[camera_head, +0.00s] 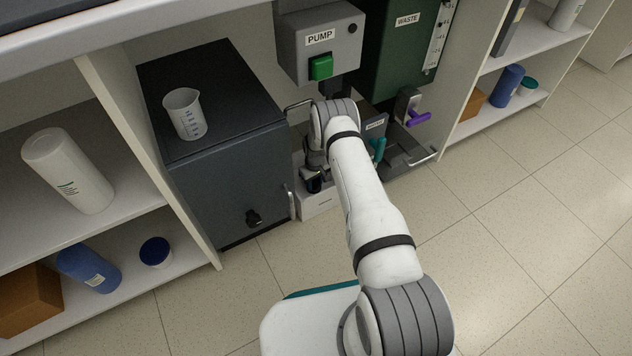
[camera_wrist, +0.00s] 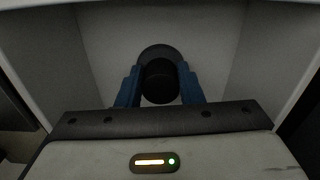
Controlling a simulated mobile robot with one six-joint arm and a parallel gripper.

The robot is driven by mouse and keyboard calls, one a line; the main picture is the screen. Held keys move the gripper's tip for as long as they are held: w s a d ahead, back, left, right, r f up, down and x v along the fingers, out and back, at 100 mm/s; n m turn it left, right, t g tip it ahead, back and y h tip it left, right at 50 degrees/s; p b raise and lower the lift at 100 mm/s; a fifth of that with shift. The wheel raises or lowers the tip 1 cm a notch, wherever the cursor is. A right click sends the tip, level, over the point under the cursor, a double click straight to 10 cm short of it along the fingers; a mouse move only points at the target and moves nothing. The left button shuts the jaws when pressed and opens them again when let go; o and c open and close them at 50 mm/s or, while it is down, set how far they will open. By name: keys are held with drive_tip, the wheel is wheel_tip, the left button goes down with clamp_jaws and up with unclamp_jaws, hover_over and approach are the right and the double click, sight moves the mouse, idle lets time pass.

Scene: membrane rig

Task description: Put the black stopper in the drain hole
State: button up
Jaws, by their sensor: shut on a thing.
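My gripper (camera_wrist: 160,92) is shut on the black stopper (camera_wrist: 160,82), with a blue finger on each side of it. The wrist view looks into a pale, walled space, and the stopper is in front of its pale surface. A wider dark round shape (camera_wrist: 160,50) shows behind the stopper; I cannot tell whether it is the stopper's own rim or the drain hole. No drain hole shows clearly. In the head view my gripper (camera_head: 314,182) is low, over a white box (camera_head: 318,205) under the pump, partly hidden by my arm.
A grey pump unit (camera_head: 322,48) with a green button hangs above my wrist. A dark cabinet (camera_head: 215,180) with a beaker (camera_head: 184,112) on top stands close on the left. Teal (camera_head: 379,149) and purple (camera_head: 418,117) handles are on the right. The floor in front is clear.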

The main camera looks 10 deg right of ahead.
drive_tip(key=shift+f, duration=0.2)
idle(0.3)
drive_tip(key=o, duration=1.1)
drive_tip(key=shift+o, duration=0.2)
drive_tip(key=shift+r, duration=0.15)
wheel_tip(320, 180, up, 8)
drive_tip(key=p, duration=0.3)
drive_tip(key=shift+f, duration=0.2)
